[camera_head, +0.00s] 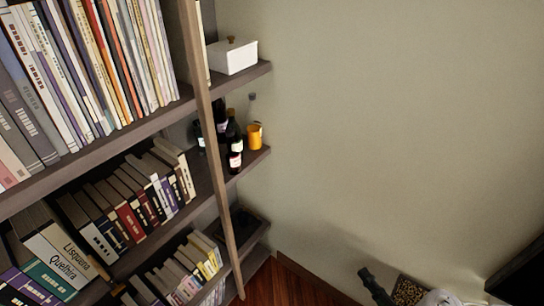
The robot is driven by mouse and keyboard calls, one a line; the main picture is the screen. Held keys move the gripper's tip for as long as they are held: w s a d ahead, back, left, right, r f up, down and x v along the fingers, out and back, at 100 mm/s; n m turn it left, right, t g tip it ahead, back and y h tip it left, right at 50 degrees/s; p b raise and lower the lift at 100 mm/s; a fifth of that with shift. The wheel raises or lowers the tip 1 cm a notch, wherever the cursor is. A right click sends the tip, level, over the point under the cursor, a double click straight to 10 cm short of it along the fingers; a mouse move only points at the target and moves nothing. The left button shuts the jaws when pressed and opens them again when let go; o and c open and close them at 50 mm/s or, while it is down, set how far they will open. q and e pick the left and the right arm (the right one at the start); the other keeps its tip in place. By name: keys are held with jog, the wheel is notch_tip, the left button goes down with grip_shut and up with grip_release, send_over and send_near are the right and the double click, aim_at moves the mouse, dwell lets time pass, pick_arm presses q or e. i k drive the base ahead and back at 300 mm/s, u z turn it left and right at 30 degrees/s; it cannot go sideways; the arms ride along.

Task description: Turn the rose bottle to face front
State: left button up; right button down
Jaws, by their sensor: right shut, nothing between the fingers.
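A small group of dark bottles (234,142) stands upright on the middle ledge at the right end of the bookshelf. They overlap, and some carry pale or pinkish labels. I cannot tell which one is the rose bottle or which way it faces. The wooden upright partly hides the group's left side. My right gripper (366,274) is at the bottom right, dark, shut and empty, well apart from the bottles. My left gripper is not in view.
A white box (232,56) sits on the ledge above. Books (128,205) fill the shelves at left. A slanting wooden upright (213,150) stands in front. The bare wall (400,120) leaves free room at right.

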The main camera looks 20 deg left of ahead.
aim_at(233, 160)
jog(key=u, duration=0.1)
jog(key=i, duration=0.7)
jog(key=u, duration=0.7)
jog(key=i, duration=0.55)
jog(key=u, duration=0.45)
